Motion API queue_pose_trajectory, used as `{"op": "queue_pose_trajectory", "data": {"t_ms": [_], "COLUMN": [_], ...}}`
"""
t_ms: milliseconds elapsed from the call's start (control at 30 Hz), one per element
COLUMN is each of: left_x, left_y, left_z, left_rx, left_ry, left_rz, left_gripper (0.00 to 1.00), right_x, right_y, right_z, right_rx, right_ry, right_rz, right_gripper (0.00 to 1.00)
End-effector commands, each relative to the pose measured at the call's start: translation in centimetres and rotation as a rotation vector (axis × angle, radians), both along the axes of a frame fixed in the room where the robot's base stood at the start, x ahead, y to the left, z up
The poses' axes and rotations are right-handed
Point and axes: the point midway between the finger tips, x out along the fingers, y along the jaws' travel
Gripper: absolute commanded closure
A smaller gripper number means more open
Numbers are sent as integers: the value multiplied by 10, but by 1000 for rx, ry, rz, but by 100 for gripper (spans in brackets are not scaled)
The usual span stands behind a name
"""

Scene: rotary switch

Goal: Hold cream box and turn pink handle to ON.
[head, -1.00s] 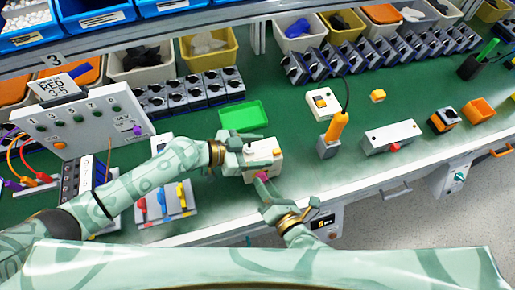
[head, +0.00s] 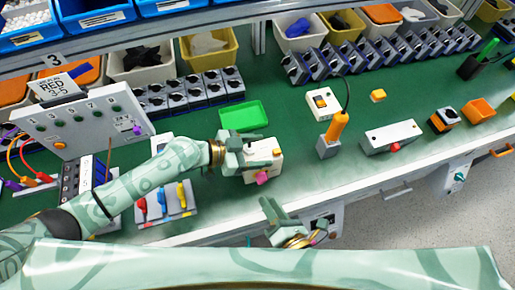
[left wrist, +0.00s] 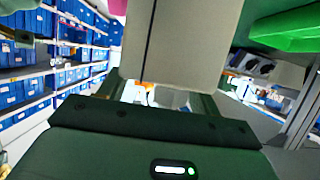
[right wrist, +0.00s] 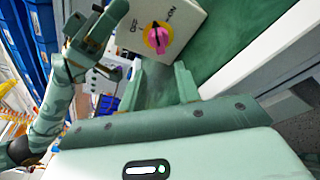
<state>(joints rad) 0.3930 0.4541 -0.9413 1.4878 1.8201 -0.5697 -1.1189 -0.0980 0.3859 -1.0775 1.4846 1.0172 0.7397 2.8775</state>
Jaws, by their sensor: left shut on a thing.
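The cream box (head: 258,174) is on the green bench near its front edge. My left gripper (head: 262,155) is shut on the box from the left; the box fills the space between its fingers in the left wrist view (left wrist: 175,45). The pink handle (head: 263,178) is on the box's front face. My right gripper (head: 273,210) is open and empty in front of the box, apart from the handle.
A green tray (head: 242,116) lies behind the box. A grey block with coloured levers (head: 165,204) stands to the left. An orange-handled tool (head: 337,128) and a grey box with a red button (head: 392,138) stand to the right. The bench's front edge is close.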

Motion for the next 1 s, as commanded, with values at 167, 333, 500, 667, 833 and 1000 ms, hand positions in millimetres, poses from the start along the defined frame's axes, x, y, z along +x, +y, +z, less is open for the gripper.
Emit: {"op": "queue_pose_trajectory", "data": {"t_ms": [167, 333, 500, 667, 833, 1000], "left_x": [0, 0, 0, 0, 0, 0], "left_y": [0, 0, 0, 0, 0, 0], "left_z": [-1, -1, -1, -1, -1, -1], "left_rx": [1, 1, 1, 1, 1, 1], "left_ry": [1, 1, 0, 0, 0, 0], "left_rz": [0, 0, 0, 0, 1, 1], "left_gripper": [71, 71, 71, 71, 71, 71], "right_x": [-25, -32, -34, -34, -30, -30], "right_y": [-9, -14, -18, -20, -20, -17], "right_z": [-8, -8, -6, -3, 0, 1], "right_rx": [-174, -668, -1189, -1677, -2163, -2507], "right_ry": [-55, -320, -606, -881, -1168, -1382], "right_rz": [-8, 92, 204, 310, 408, 480], "right_gripper": [67, 67, 67, 67, 67, 67]}}
